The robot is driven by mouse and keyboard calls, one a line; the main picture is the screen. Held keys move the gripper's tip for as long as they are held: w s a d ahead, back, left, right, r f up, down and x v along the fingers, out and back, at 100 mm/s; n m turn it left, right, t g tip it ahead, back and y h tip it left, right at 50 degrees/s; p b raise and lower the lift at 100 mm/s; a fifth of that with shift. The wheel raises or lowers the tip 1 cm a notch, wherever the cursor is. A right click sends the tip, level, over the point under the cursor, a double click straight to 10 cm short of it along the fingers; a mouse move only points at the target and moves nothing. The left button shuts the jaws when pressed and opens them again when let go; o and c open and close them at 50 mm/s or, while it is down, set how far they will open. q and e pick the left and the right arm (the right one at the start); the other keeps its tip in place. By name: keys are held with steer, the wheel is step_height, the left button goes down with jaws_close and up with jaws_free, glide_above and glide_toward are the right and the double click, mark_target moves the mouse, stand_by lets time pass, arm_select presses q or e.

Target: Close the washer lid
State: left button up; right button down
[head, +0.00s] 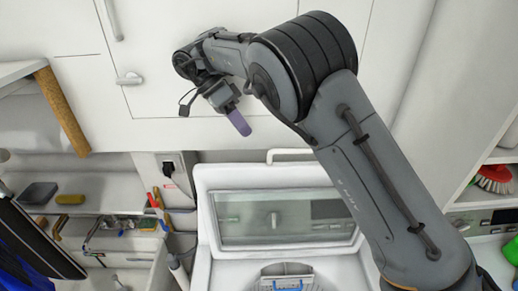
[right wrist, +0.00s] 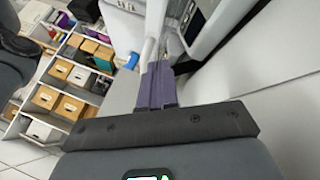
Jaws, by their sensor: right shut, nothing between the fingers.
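The white washer (head: 205,272) stands at the bottom middle of the head view. A white bar (head: 290,152) runs along the lid's top edge. Part of the tub opening shows below, at the frame's bottom edge. My right gripper (head: 238,122) is above and slightly left of the lid's top edge, apart from it. Its purple fingers are shut and empty, and they also show in the right wrist view (right wrist: 156,84). My left gripper is not in view.
White cupboards (head: 75,40) with handles fill the wall behind my right arm. Shelves with small items, including a dark sponge (head: 38,193), are at the left. A red brush (head: 494,179) lies on a shelf at the right. The wrist view shows shelving with boxes (right wrist: 46,97).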

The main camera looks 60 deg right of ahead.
steer(key=x, duration=0.8)
stand_by(0.4)
